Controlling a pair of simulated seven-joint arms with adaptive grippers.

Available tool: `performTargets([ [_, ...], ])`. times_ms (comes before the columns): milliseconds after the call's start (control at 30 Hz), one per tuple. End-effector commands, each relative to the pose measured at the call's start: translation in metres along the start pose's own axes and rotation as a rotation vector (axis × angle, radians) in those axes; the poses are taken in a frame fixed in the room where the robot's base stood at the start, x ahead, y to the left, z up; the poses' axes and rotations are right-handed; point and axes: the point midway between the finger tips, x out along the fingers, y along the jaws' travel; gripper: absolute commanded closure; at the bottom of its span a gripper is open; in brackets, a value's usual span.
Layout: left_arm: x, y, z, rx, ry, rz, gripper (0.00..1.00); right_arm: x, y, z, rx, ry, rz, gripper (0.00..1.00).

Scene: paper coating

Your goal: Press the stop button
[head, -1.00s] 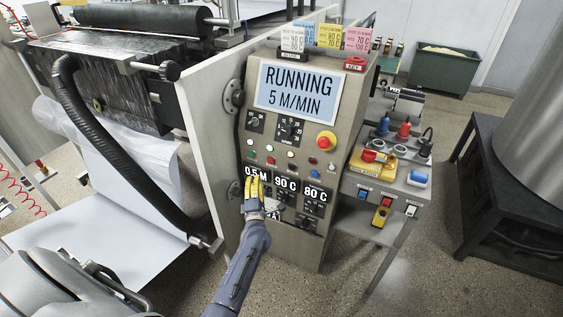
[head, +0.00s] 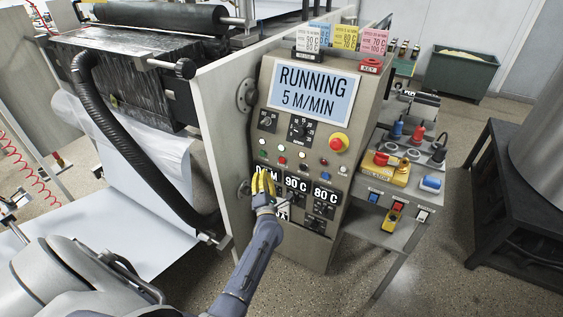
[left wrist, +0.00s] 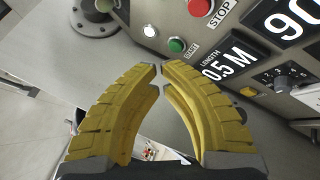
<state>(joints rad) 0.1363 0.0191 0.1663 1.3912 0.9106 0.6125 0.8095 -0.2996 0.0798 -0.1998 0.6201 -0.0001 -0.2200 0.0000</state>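The red stop button (head: 282,160) sits on the grey control panel, in the lower row of small buttons. My left gripper (head: 263,174) has yellow fingers and is in front of the panel, below the stop button, partly covering the 0.5 M display. Its fingertips (left wrist: 161,72) come together with nothing between them, apart from the button. My right gripper is not in view.
The panel screen (head: 308,92) reads RUNNING 5 M/MIN. A large red emergency knob (head: 338,143) is at the panel's right. Number displays and dials lie below the buttons. A side table (head: 385,235) with coloured switches stands at right. The machine's side plate (head: 218,130) is at left.

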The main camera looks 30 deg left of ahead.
Motion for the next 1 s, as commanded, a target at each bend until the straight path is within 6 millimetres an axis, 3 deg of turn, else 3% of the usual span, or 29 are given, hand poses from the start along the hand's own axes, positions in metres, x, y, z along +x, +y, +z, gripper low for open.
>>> performTargets([
  [500,0.046,-0.024,0.025,0.000,0.000,-0.001,1.00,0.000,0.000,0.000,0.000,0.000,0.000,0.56],
  [1000,0.059,-0.031,0.032,0.001,-0.001,0.000,1.00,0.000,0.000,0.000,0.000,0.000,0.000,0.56],
])
